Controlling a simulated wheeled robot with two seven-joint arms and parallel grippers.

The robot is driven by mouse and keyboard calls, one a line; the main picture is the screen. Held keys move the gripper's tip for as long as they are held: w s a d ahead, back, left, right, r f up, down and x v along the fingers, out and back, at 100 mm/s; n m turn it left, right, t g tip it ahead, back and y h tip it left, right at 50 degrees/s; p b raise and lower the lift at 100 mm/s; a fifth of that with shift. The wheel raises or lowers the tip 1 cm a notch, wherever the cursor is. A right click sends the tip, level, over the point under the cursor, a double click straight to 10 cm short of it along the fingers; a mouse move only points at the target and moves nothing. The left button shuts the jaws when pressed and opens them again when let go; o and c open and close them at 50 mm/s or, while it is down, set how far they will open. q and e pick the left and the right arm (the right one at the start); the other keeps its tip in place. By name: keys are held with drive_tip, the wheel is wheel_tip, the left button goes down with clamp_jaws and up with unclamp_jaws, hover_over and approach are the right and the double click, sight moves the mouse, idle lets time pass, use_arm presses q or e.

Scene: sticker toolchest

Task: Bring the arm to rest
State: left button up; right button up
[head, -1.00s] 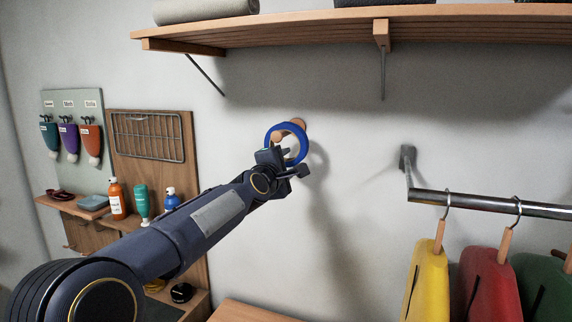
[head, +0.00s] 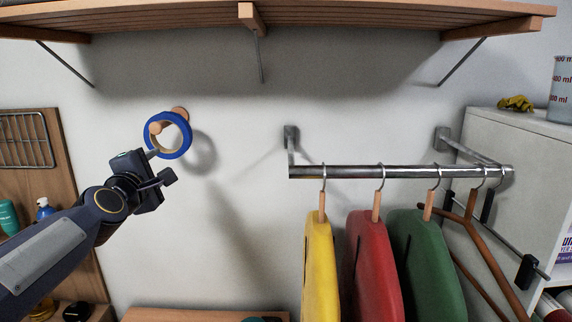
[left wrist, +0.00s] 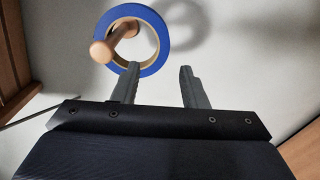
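A blue roll of tape (head: 186,145) hangs on a wooden wall peg (head: 155,128). It also shows at the top of the left wrist view (left wrist: 164,36), with the peg (left wrist: 101,51) passing through its ring. My left gripper (head: 160,166) is just below the roll in the head view. In the left wrist view its two fingers (left wrist: 160,70) stand wide apart with nothing between them. The left fingertip overlaps the roll's lower edge in that picture; I cannot tell whether they touch. My right gripper is not in view.
A metal rail (head: 400,172) carries yellow (head: 320,265), red (head: 372,265) and green (head: 430,265) hanging items and a wooden hanger (head: 490,255). A wooden shelf (head: 160,15) runs above. A white cabinet (head: 520,150) stands right. The wall between peg and rail is bare.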

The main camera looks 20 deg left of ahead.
use_arm(q)
drive_tip(key=s+d+f+m+g+h, duration=0.3)
drive_tip(key=s+d+f+m+h, duration=0.15)
drive_tip(key=d+f+m, duration=0.3)
drive_tip(key=s+d+f+m+g+h, duration=0.2)
drive_tip(key=s+d+f+m+h, duration=0.1)
drive_tip(key=s+d+f+m, duration=0.45)
drive_tip(key=s+d+f+m+g+h, duration=0.2)
drive_tip(key=s+d+f+m+g, duration=0.4)
drive_tip(key=s+f, duration=0.7)
drive_tip(key=d+f+m, duration=0.2)
drive_tip(key=d, duration=0.1)
drive_tip(key=shift+s+g, duration=0.3)
drive_tip(key=shift+s, duration=0.05)
drive_tip(key=shift+d, duration=0.1)
